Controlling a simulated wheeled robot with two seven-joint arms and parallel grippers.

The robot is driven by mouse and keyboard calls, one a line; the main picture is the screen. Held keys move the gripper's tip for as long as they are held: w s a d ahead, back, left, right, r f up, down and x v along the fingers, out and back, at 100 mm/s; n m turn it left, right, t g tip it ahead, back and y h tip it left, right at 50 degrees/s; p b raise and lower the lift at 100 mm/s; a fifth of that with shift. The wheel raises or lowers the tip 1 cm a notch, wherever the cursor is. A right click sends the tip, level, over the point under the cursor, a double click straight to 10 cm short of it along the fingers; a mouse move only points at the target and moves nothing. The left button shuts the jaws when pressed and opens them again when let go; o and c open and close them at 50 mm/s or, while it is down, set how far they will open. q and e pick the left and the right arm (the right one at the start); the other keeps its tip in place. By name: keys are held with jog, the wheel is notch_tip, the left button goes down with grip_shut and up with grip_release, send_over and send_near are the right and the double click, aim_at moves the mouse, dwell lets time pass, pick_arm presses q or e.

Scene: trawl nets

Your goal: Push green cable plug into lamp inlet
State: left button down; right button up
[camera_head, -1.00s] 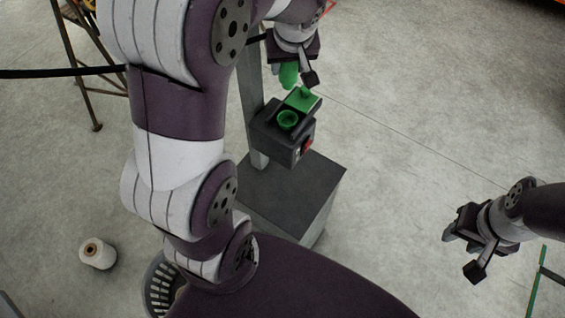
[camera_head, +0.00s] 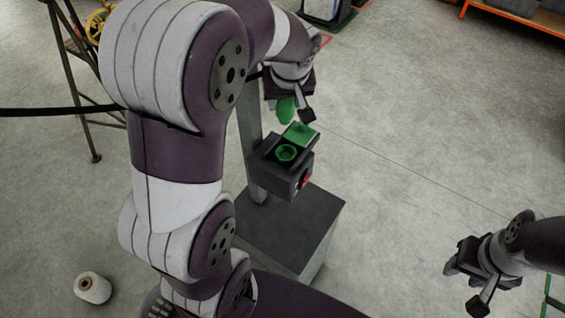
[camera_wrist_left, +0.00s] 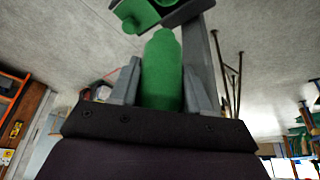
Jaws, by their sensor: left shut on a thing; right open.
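The green cable plug (camera_wrist_left: 162,72) is held between the fingers of my left gripper (camera_wrist_left: 160,85) in the left wrist view. In the head view the plug (camera_head: 286,110) shows below my left gripper (camera_head: 292,108), behind the lamp box. The lamp inlet (camera_head: 287,153) is a green ring on top of a dark box, with a green flap (camera_head: 300,134) standing open behind it. The plug is apart from the inlet, above and behind it. In the wrist view the inlet (camera_wrist_left: 133,25) is partly cut off at the top. My right gripper (camera_head: 468,280) is open and empty at lower right.
The lamp box is mounted on a grey post (camera_head: 250,140) above a dark square base (camera_head: 290,232). A white spool (camera_head: 92,288) lies on the floor at lower left. A brown metal stand (camera_head: 85,90) is at upper left. Open floor lies to the right.

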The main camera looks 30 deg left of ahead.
aim_at(282, 111)
pick_arm(q)
jog(key=shift+s+a+f+b, duration=0.2)
jog(key=shift+f+b, duration=0.15)
jog(key=shift+f, duration=0.2)
jog(key=shift+s+a+f+b, duration=0.15)
jog(key=shift+f+b, duration=0.2)
jog(key=shift+f, duration=0.15)
jog(key=shift+f+m, duration=0.3)
jog(key=shift+d+f+m+h+b, duration=0.15)
jog(key=shift+d+m+h+b, duration=0.15)
jog(key=shift+m, duration=0.3)
jog(key=shift+w+d+m+t+h, duration=0.3)
jog(key=shift+m+t, duration=0.1)
jog(key=shift+m, duration=0.5)
jog(key=shift+f+m, duration=0.1)
jog(key=shift+m, duration=0.3)
notch_tip(282, 111, down, 7)
jog(key=b, duration=0.6)
jog(key=shift+f+b, duration=0.4)
jog(key=shift+f, duration=0.15)
jog(key=shift+s, duration=0.1)
jog(key=shift+w+f, duration=0.15)
jog(key=shift+w, duration=0.05)
